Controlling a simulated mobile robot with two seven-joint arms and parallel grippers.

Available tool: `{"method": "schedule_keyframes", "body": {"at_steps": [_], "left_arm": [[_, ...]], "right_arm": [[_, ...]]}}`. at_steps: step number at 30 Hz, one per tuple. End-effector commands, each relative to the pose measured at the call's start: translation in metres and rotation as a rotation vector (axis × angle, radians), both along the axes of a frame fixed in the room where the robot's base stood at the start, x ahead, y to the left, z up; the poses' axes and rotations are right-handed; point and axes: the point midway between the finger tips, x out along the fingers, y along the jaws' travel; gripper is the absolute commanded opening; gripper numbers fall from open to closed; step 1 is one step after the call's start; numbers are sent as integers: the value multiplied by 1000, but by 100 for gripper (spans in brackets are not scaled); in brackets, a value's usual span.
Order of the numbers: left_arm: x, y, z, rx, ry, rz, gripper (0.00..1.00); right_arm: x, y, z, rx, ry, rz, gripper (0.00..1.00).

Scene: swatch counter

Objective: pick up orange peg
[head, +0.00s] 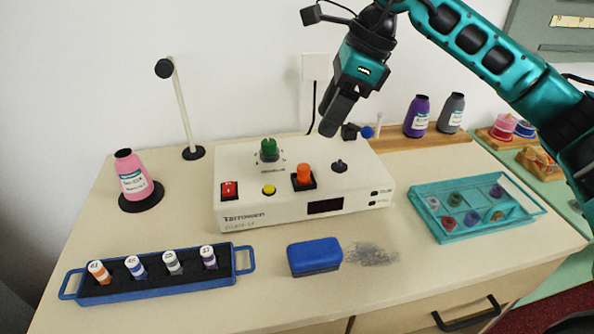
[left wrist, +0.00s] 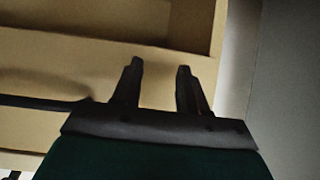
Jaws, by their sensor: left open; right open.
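An orange peg (head: 304,174) stands upright on a small black square base on top of the white device (head: 240,180), between a yellow button and a black knob. My right gripper (head: 329,128) hangs above and behind the device, up and right of the orange peg and apart from it. It points down and its jaws are empty; seen from the side, its fingers overlap. My left gripper (left wrist: 160,67) is open and empty in the left wrist view, in front of a pale wooden surface. The orange peg does not show in that view.
A green knob (head: 268,149) and a red switch (head: 229,190) are also on the device. A teal tray (head: 500,229) is at right, a pink cone (head: 134,180) at left.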

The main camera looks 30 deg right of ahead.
Motion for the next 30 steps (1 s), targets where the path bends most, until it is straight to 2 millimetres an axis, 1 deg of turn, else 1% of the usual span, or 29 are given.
{"method": "schedule_keyframes", "body": {"at_steps": [1,6,14,19,21,25,30], "left_arm": [[0,0,-2,0,2,-1,43],[0,-1,-2,-1,4,-1,43],[0,-2,-1,-4,3,-3,43],[0,-2,-1,-4,2,-3,43],[0,-2,-1,-4,1,-3,43],[0,-2,-1,-4,1,-3,43],[1,-2,0,-4,-1,-2,43]], "right_arm": [[1,4,-12,1,6,2,56],[7,15,-39,3,4,2,56],[9,22,-59,4,3,2,56],[7,30,-84,4,5,3,56],[10,34,-92,5,3,2,56],[12,37,-101,6,2,2,56],[12,37,-102,5,1,2,56]]}}
